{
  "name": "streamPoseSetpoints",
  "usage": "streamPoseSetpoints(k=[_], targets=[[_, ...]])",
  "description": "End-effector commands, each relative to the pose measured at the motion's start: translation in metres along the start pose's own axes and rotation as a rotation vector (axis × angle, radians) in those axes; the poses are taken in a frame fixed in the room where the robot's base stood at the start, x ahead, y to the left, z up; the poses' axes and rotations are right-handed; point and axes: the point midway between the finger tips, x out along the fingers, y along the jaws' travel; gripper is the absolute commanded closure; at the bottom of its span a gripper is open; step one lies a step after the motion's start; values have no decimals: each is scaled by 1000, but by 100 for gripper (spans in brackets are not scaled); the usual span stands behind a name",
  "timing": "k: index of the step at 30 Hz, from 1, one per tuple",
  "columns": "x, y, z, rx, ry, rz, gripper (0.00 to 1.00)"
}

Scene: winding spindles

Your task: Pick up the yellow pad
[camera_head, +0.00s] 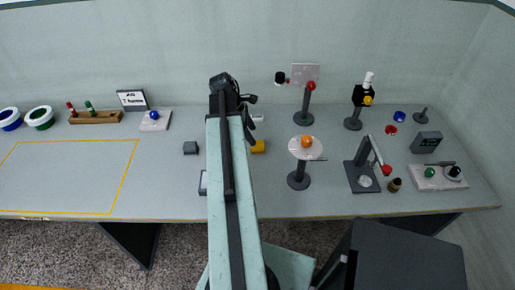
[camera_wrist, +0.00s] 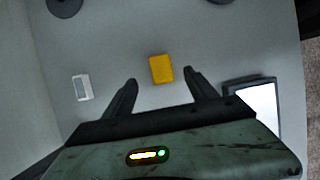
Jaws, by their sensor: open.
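The yellow pad (camera_wrist: 161,69) is a small block lying flat on the grey bench in the wrist view. It lies ahead of the gap between my two fingertips and touches neither. In the head view the yellow pad (camera_head: 258,147) shows just right of my arm, which may hide part of it. My gripper (camera_wrist: 160,76) is open and empty, with a dark finger on each side. In the head view my gripper (camera_head: 232,88) is seen from behind over the bench, and its fingers are hard to make out.
A small white block (camera_wrist: 82,87) lies left of the pad. A white-faced, dark-framed item (camera_wrist: 258,105) lies to the right. In the head view, a round-topped stand with an orange ball (camera_head: 306,142) stands right of the pad. A dark grey block (camera_head: 190,148) lies left of my arm.

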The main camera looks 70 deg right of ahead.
Motion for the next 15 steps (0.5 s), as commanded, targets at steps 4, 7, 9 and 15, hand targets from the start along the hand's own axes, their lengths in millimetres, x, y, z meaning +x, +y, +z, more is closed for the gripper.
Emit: streamPoseSetpoints(k=[4,7,9,15], targets=[[24,0,-3,2,0,0,34],[26,0,-2,1,1,0,34],[26,0,-2,1,1,1,34],[57,-1,-4,1,1,0,34]])
